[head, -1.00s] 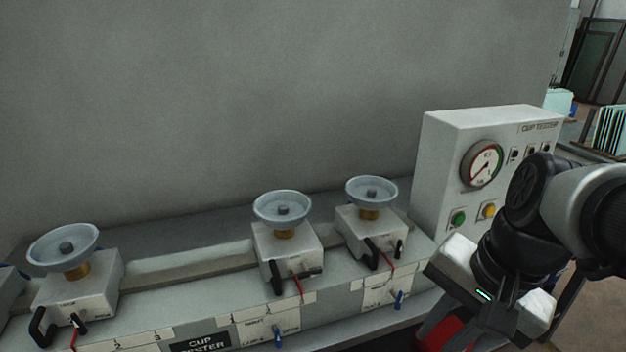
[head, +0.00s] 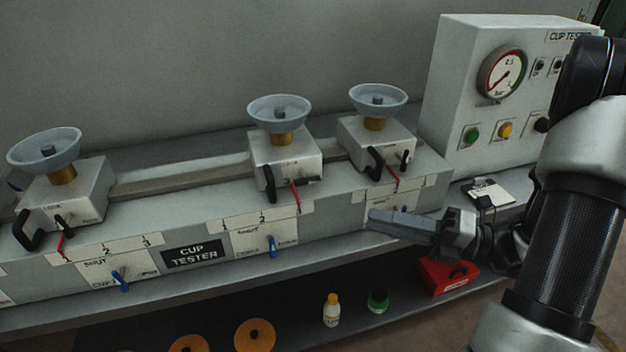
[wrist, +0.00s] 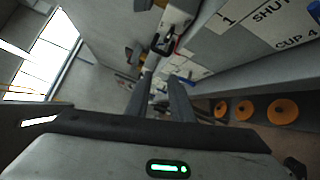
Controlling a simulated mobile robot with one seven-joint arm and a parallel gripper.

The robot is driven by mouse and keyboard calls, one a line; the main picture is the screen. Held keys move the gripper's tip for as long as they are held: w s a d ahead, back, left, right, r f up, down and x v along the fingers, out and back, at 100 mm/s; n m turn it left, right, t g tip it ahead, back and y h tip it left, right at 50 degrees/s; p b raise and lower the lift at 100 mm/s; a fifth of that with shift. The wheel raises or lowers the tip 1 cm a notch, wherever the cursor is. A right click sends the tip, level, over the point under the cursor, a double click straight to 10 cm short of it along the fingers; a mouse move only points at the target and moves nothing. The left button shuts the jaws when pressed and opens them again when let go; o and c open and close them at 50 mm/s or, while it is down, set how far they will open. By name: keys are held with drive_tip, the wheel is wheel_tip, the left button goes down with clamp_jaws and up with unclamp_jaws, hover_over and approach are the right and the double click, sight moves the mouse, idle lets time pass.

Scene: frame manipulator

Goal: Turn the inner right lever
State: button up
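A row of small blue levers sits on the front face of the cup tester bench. The right one of the two between the sign and my gripper side is a blue lever (head: 274,247) hanging down below a label strip, right of the CUP TESTER sign (head: 195,253). Another blue lever (head: 123,281) is left of the sign. My gripper (head: 372,218) is in front of the rightmost panel and covers its lower part, apart from the levers seen. In the wrist view its two fingers (wrist: 160,82) stand apart with nothing between them. A blue lever (wrist: 315,12) is cut off at the right edge there.
White blocks with grey cups (head: 279,112) and black handles stand on the bench. A gauge box (head: 504,75) rises at right. Below are a shelf with orange discs (head: 255,335), a white bottle (head: 331,310), a green-capped item (head: 378,300) and a red box (head: 447,277).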

drive_tip(key=w+d+f+m+t, duration=0.2)
drive_tip(key=w+m+t, duration=0.1)
drive_tip(key=b, duration=0.1)
approach(310, 183)
drive_tip(key=x, duration=0.9)
drive_tip(key=shift+f, duration=0.1)
clamp_jaws()
